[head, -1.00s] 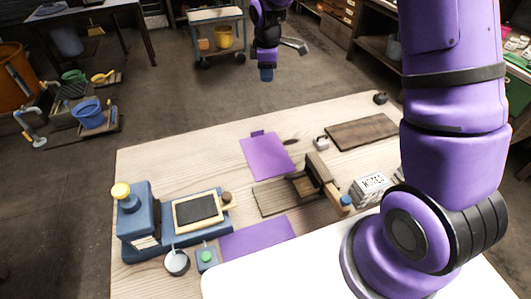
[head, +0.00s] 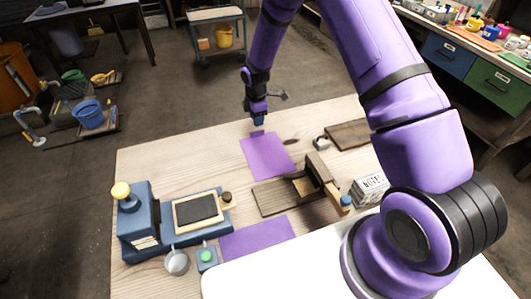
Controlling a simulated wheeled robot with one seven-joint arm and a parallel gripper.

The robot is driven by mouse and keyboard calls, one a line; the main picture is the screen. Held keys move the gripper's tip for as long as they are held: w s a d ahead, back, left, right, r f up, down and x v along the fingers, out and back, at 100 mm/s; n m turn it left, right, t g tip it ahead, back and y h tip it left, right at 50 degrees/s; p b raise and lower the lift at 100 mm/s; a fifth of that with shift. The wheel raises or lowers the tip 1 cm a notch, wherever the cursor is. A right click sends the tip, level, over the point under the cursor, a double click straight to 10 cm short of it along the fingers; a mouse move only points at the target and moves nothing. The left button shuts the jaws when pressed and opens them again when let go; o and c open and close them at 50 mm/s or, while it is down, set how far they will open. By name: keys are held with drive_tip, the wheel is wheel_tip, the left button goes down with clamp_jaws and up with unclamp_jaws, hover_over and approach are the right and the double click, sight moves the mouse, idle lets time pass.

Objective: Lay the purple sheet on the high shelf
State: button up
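A purple sheet (head: 267,157) with a small tab at its far edge lies flat on the pale wooden table. A second purple sheet (head: 257,238) lies nearer me, beside the blue device. My gripper (head: 258,121) points down at the tab of the farther sheet, very close above it or touching it. The fingers are too small and dark to tell whether they are open or shut. I cannot make out with certainty which surface is the high shelf.
A blue device (head: 150,222) with a framed dark pad stands at the left. A dark board (head: 350,134) lies at the back right.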

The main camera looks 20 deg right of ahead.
drive_tip(key=shift+s+f, duration=0.2)
drive_tip(key=shift+f, duration=3.1)
drive_tip(key=shift+a, duration=0.1)
clamp_jaws()
